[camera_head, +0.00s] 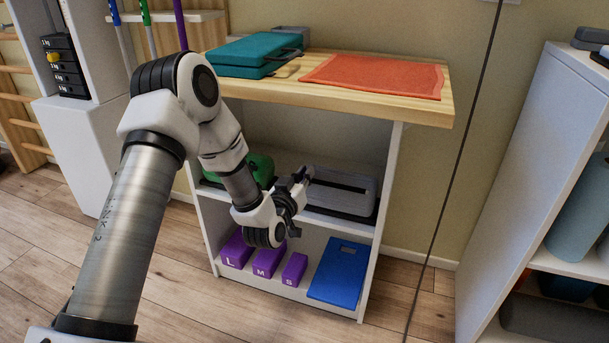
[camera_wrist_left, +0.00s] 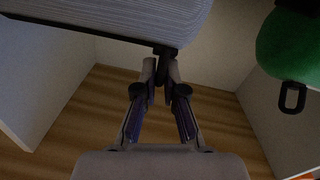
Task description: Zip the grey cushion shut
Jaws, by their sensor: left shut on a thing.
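The grey cushion (camera_head: 352,202) lies on the middle shelf of the white shelf unit, with a long dark strip or gap along its upper front. In the left wrist view the cushion (camera_wrist_left: 125,14) fills the upper left, with a dark zip line along its edge. My left gripper (camera_head: 303,177) is at the cushion's left end. In the left wrist view the left gripper's fingertips (camera_wrist_left: 162,72) are closed on a small black zip pull (camera_wrist_left: 165,50) at the end of that line. The fingers partly hide the pull. My right gripper is not in view.
A green cushion (camera_head: 260,168) lies left of the grey one, with a black pull (camera_wrist_left: 292,98). Purple blocks (camera_head: 268,263) and a blue block (camera_head: 339,272) stand on the shelf below. The wooden top (camera_head: 420,108) overhangs, carrying a teal case (camera_head: 245,55) and an orange mat (camera_head: 375,75).

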